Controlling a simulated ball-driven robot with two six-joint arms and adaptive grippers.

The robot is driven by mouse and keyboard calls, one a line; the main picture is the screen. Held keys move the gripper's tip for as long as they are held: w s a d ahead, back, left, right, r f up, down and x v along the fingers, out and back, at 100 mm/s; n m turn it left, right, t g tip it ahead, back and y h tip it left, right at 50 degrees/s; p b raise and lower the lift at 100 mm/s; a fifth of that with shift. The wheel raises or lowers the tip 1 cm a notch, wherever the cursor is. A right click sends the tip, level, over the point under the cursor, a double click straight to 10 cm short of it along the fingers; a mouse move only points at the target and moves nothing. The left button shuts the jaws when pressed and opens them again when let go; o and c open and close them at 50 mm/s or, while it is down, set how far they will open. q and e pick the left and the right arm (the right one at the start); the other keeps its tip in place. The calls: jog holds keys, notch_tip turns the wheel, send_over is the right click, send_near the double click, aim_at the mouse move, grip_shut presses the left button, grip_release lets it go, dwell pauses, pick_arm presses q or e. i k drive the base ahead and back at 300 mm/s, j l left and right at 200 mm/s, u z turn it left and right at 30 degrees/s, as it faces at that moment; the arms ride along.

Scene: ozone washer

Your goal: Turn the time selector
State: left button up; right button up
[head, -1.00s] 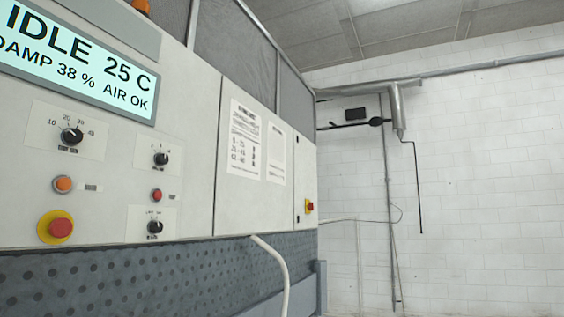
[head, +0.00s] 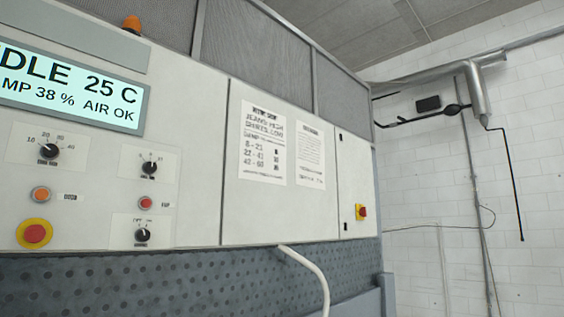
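The washer's control panel fills the left of the head view. A black dial (head: 48,151) with a scale of tens around it, 10 at its left, sits below the display; its small label is too blurred to read, so I cannot tell for sure that it is the time selector. A second black dial (head: 149,168) is to its right, and a third black dial (head: 142,235) is lower down. The display (head: 70,88) shows "DLE", 25 C, "MP 38 %" and AIR OK, cut off at the left. Neither of my grippers is in view.
An orange button (head: 41,194), a red button (head: 146,202) and a red-yellow emergency stop (head: 34,234) surround the dials. Two printed sheets (head: 264,146) hang on the panel. A pale hose (head: 314,272) crosses the dotted lower front.

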aim_at(49, 152)
jog(key=j+u, duration=0.1)
jog(key=j, duration=0.4)
jog(key=i+j+u, duration=0.15)
jog(key=j, duration=0.35)
jog(key=j+u, duration=0.1)
jog(key=j, duration=0.4)
jog(key=i+j+u, duration=0.15)
jog(key=j, duration=0.3)
